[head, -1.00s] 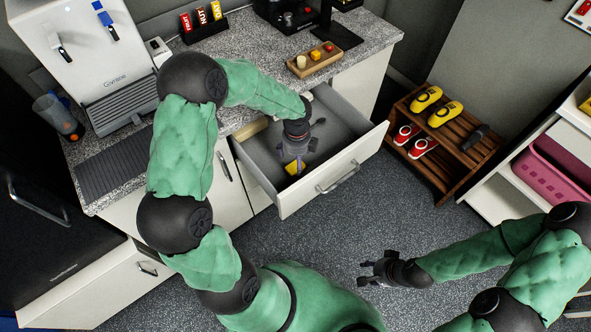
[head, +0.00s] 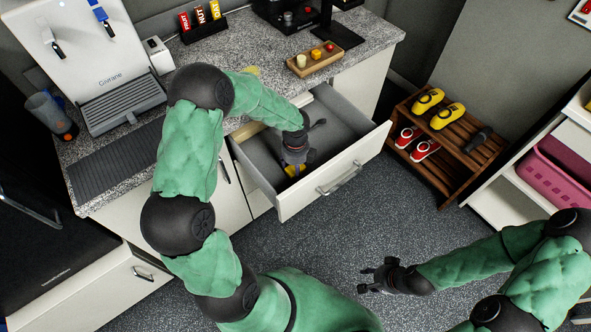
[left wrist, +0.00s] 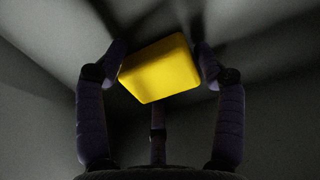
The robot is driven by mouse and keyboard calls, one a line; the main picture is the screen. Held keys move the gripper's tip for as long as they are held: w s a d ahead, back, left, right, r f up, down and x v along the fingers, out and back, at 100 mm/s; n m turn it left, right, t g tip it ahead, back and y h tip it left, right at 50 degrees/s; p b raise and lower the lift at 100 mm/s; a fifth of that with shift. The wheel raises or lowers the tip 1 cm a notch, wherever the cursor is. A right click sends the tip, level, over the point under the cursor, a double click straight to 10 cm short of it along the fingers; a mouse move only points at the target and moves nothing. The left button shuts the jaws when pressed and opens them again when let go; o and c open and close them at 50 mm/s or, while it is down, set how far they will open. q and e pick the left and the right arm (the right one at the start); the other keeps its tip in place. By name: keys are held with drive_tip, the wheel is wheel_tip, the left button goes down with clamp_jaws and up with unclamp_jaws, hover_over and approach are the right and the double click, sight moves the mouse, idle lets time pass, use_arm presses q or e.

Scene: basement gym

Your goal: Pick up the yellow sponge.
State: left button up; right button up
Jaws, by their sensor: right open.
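The yellow sponge (head: 291,170) lies inside the pulled-out drawer (head: 330,182), near its front left. My left gripper (head: 294,163) is down in the drawer over the sponge and hides part of it. In the left wrist view the sponge (left wrist: 160,68) sits tilted between the two fingertips of the left gripper (left wrist: 160,62). The fingers are spread, one on each side, with narrow dark gaps to the sponge; contact is not clear. My right gripper (head: 375,276) is open and empty above the floor at the lower middle.
The drawer's front and side walls close in around my left gripper. A cream object (head: 248,131) lies at the drawer's left. On the counter stand a white machine (head: 105,65) and a wooden tray (head: 316,60). A shoe rack (head: 450,150) stands right; the floor between is clear.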

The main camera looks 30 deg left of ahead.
use_arm(q)
drive_tip(key=c, duration=0.4)
wheel_tip(320, 180, up, 10)
drive_tip(key=p, duration=0.4)
